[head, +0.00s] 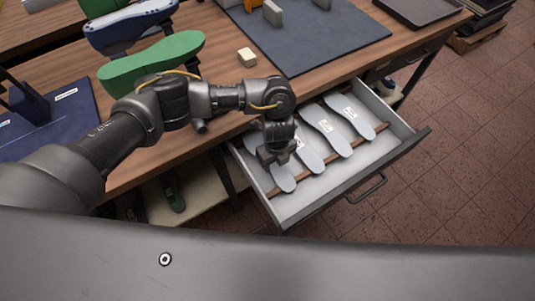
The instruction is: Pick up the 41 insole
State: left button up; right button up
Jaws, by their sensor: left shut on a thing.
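Several pale grey insoles with small white labels lie side by side in an open drawer (305,213). The label numbers are too small to read, so I cannot tell which is the 41 insole. My left gripper (277,155) reaches down into the left part of the drawer and is shut on an insole there, partly hiding it. The leftmost insole (283,181) shows below the gripper. Another insole (312,160) lies just right of the gripper, then a middle one (326,130) and the rightmost one (352,116). My right gripper is not in view.
The wooden workbench (225,70) above the drawer holds a green shoe-shaped piece (150,60), a blue one (130,25), a small cream block (247,57) and a dark mat (300,40). The drawer front with its handle (366,188) juts over the tiled floor (450,150).

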pick_arm(q)
jog(key=shift+c, duration=0.7)
jog(key=shift+r, duration=0.1)
